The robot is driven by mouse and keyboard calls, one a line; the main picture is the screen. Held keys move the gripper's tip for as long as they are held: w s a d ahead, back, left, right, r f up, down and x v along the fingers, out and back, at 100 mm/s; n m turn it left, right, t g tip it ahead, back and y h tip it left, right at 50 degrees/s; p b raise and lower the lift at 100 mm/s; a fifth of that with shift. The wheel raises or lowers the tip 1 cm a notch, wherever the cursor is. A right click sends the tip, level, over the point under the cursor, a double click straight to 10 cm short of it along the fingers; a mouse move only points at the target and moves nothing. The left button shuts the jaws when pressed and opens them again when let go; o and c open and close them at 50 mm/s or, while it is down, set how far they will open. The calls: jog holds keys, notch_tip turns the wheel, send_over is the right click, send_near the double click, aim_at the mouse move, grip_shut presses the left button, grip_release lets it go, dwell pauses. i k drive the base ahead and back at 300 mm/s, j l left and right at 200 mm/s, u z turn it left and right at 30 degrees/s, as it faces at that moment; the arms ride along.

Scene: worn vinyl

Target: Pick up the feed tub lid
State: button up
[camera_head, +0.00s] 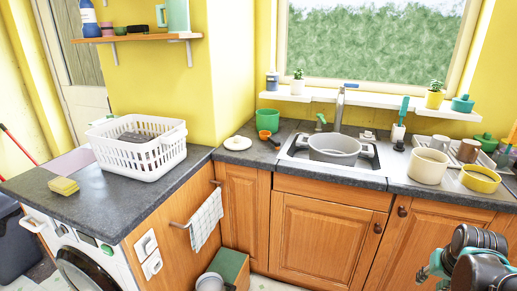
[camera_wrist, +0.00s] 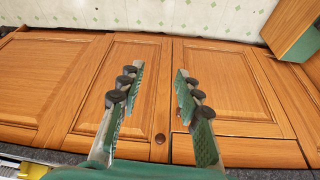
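A flat, round, white thing (camera_head: 238,143) lies on the dark worktop in the corner, left of the sink. It looks like a lid, but I cannot tell for sure that it is the feed tub lid. My gripper (camera_head: 428,272) is at the lower right in the head view, in front of the cupboards and well apart from the white round thing. In the wrist view my gripper (camera_wrist: 158,85) is open, with nothing between its fingers and wooden cupboard doors beyond. No lid shows in the wrist view.
A grey pot (camera_head: 334,151) sits at the sink. A cream pot (camera_head: 428,168) and yellow bowl (camera_head: 480,182) stand right.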

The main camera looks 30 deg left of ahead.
aim_at(237, 143)
jog(key=i+u, duration=0.2)
jog(key=u, duration=1.45)
